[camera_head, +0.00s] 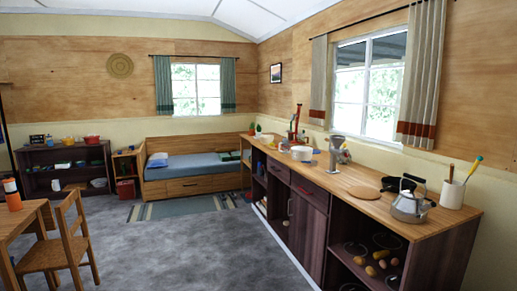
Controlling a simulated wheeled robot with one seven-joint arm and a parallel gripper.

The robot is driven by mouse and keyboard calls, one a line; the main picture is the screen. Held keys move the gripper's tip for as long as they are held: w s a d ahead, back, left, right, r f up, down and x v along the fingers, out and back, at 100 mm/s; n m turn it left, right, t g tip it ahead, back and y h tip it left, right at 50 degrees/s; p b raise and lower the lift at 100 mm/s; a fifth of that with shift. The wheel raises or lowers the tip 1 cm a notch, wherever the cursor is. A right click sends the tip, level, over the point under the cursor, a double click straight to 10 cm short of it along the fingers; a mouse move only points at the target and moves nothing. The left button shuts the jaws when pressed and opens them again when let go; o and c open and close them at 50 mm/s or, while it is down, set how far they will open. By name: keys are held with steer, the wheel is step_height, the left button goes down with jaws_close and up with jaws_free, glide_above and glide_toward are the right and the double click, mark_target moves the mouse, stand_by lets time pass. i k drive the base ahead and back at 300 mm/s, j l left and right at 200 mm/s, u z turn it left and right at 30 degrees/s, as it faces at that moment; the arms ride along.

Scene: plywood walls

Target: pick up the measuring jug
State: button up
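I cannot pick out a measuring jug for certain. On the wooden counter (345,181) along the right wall stands a grey upright vessel-like thing (335,152), too small to make out clearly. A white bowl or pot (301,154) is to its left. A metal kettle (409,207) stands near the counter's right end, beside a white crock (452,194) holding utensils. My gripper is not in view.
A round wooden board (365,192) lies on the counter. Dark cabinets and open shelves are below it. A wooden chair (63,250) and table (20,216) stand at left, a bed (195,167) at the back.

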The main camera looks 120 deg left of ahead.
mark_target(285, 144)
steer(key=u, duration=3.5)
